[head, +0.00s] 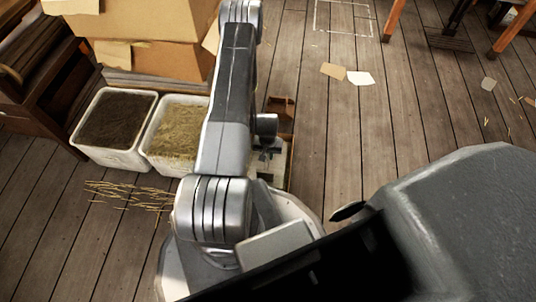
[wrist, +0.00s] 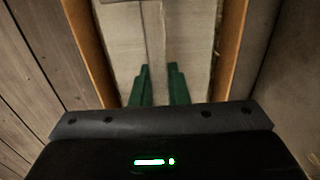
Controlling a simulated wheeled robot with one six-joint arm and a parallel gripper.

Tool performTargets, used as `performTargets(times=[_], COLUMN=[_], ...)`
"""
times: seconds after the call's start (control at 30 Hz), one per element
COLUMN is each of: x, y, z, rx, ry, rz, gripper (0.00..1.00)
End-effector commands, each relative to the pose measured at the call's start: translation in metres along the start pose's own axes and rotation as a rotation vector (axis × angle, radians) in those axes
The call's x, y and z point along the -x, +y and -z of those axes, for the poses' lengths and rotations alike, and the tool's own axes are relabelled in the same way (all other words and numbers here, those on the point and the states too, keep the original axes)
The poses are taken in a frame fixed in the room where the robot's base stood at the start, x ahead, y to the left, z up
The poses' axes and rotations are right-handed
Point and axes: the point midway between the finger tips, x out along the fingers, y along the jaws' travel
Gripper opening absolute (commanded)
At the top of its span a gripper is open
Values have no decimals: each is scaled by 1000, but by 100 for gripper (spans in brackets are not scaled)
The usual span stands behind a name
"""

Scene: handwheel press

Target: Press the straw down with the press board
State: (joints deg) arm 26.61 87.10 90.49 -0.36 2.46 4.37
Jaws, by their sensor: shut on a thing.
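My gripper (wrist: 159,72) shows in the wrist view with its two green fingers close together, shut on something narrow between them. A pale grey-white board (wrist: 195,35), probably the press board, fills the space beneath and beyond the fingers. It lies between two brown wooden side walls (wrist: 231,50). In the head view my arm hides most of the wooden box (head: 281,105); a pale part shows just right of the arm. Straw (head: 178,130) fills a white tub left of my arm. No straw shows inside the wooden box.
A second white tub (head: 83,149) holds dark soil. Loose straw (head: 125,193) lies on the plank floor in front of the tubs. Cardboard boxes (head: 150,55) stand behind them. Scraps of paper (head: 360,78) lie on the open floor at the right, with wooden legs (head: 393,18) beyond.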

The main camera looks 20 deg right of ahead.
Motion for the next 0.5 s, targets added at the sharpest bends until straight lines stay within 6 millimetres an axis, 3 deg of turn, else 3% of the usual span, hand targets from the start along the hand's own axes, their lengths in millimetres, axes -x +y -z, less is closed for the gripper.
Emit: performTargets(times=[0.5], x=[-8], y=[0], z=[0], rx=[0], ry=[1], rz=[0], gripper=[0])
